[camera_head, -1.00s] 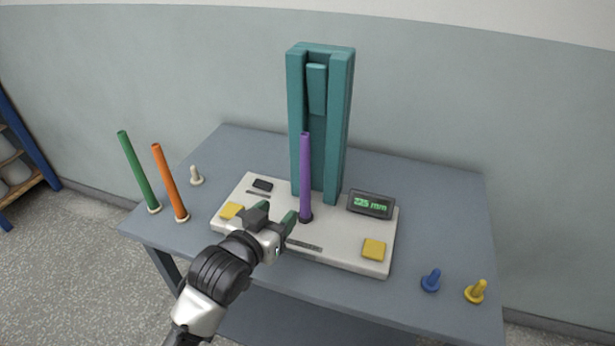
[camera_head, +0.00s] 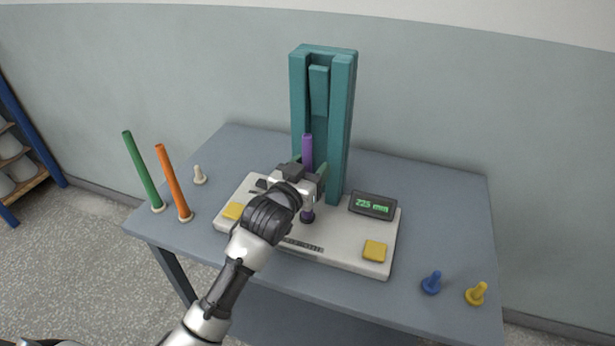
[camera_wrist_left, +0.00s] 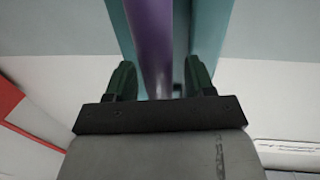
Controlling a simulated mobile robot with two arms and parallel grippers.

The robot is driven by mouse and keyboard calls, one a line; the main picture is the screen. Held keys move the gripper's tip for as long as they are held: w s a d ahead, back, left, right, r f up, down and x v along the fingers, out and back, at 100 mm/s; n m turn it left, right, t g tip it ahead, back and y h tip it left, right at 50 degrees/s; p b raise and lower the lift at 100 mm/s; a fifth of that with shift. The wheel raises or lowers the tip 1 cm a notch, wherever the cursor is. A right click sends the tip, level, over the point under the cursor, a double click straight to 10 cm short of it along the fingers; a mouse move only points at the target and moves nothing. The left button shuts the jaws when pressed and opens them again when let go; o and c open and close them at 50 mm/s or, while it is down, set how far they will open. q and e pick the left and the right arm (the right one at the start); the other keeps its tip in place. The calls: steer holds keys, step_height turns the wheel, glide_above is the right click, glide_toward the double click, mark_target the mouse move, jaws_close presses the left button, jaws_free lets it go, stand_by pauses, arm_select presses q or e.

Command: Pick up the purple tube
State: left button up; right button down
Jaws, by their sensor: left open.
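The purple tube (camera_head: 307,148) stands upright on the light base plate, in front of the teal column. Its middle is hidden behind my left gripper in the head view. My left gripper (camera_head: 310,170) is open, with its fingers on either side of the tube. In the left wrist view the purple tube (camera_wrist_left: 153,45) runs between the two green fingers of the gripper (camera_wrist_left: 158,82), with a visible gap on each side. My right gripper is not in view.
The teal column (camera_head: 341,125) rises close behind the tube. A display (camera_head: 372,205) and yellow pads (camera_head: 375,251) sit on the base plate (camera_head: 345,258). Green (camera_head: 143,170) and orange (camera_head: 174,182) tubes stand at left. Blue (camera_head: 432,283) and yellow (camera_head: 477,293) pegs stand at right.

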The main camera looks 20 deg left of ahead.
arm_select(q)
steer(key=shift+w, duration=0.3)
steer(key=shift+s, duration=0.1)
jaws_close()
